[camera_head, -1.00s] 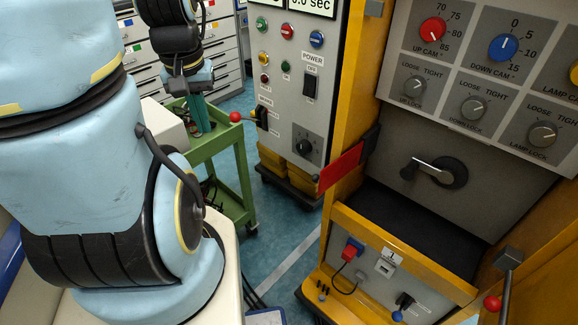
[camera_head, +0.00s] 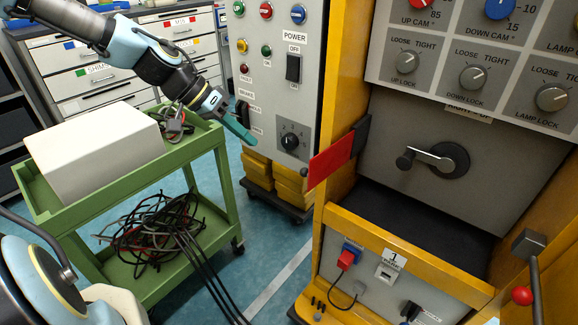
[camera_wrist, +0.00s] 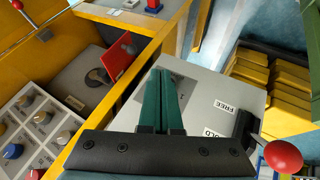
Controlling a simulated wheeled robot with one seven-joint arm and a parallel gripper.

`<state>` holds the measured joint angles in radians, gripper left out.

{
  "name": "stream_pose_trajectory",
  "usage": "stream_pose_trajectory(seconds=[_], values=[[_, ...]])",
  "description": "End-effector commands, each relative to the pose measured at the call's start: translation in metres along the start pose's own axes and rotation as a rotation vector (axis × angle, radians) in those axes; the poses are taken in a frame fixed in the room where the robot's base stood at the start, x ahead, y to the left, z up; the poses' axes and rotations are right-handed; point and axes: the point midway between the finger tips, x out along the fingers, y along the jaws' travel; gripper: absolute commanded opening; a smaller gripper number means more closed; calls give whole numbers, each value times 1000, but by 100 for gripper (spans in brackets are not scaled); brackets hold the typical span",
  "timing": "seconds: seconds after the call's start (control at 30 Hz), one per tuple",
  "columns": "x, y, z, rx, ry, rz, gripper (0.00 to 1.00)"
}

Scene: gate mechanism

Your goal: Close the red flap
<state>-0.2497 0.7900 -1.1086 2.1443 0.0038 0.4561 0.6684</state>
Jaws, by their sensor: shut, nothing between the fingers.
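The red flap (camera_head: 331,160) is a flat red plate on a dark hinge block at the yellow frame's left post. It stands swung out to the left, away from the opening with the grey crank. In the wrist view the red flap (camera_wrist: 117,62) is ahead and left of my gripper, apart from it. My gripper (camera_head: 250,138) is in front of the grey control cabinet, left of the flap. In the wrist view my gripper (camera_wrist: 162,75) has its green fingers together, with nothing between them.
A green cart (camera_head: 218,165) with a white box (camera_head: 95,150) and tangled cables stands at the left. The wrist view shows a red ball knob (camera_wrist: 284,157) close to my gripper's right.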

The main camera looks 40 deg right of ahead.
Motion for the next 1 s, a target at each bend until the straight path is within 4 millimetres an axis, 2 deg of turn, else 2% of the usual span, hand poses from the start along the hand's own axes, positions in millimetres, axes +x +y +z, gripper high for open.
stream_pose_trajectory(seconds=[0.17,0.57,0.73,1.0], values=[[20,3,-2,8,1,8,0],[100,4,-1,5,-2,7,0],[106,28,-4,7,-2,4,0],[112,39,-5,3,1,2,0]])
